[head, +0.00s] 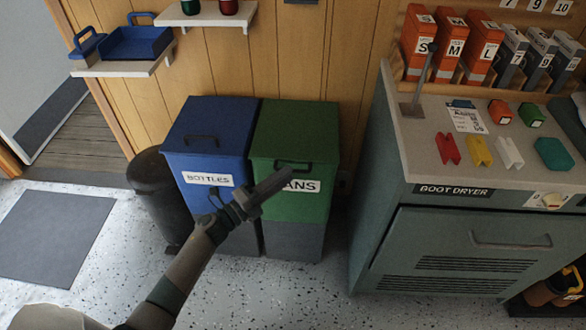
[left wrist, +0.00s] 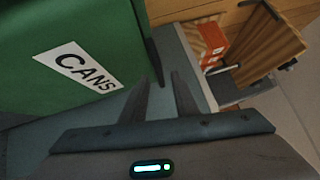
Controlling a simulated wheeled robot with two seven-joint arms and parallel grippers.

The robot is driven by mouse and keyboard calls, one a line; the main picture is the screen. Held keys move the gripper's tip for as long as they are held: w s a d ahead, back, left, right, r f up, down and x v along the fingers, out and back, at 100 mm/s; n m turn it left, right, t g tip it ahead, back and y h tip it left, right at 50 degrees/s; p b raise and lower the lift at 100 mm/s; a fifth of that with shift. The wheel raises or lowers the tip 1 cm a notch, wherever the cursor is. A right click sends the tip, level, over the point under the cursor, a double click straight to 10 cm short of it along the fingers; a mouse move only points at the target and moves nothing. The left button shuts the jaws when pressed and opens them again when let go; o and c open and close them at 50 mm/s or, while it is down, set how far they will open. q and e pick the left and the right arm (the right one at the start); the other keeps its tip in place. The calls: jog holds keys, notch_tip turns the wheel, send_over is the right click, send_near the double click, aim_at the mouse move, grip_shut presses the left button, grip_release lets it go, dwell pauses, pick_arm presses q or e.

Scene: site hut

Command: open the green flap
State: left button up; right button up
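The green bin labelled CANS (head: 310,205) stands against the wooden wall, beside the blue bin. Its green flap (head: 296,130) looks closed, with a dark green handle (head: 292,166) at the front edge. My left gripper (head: 277,184) is in front of the bin's upper front, just below the handle, and covers part of the CANS label. In the left wrist view the fingers (left wrist: 163,95) are apart with nothing between them, and the bin's green front (left wrist: 50,40) with its label fills the upper left. Whether the gripper touches the bin, I cannot tell. My right gripper is out of view.
The blue BOTTLES bin (head: 208,150) adjoins on the left, with a dark round bin (head: 158,195) beyond. The boot dryer cabinet (head: 450,245) stands to the right, its top carrying small coloured items. A shelf (head: 120,66) hangs upper left. The speckled floor in front is free.

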pick_arm(q)
jog(key=shift+x, duration=2)
grip_shut()
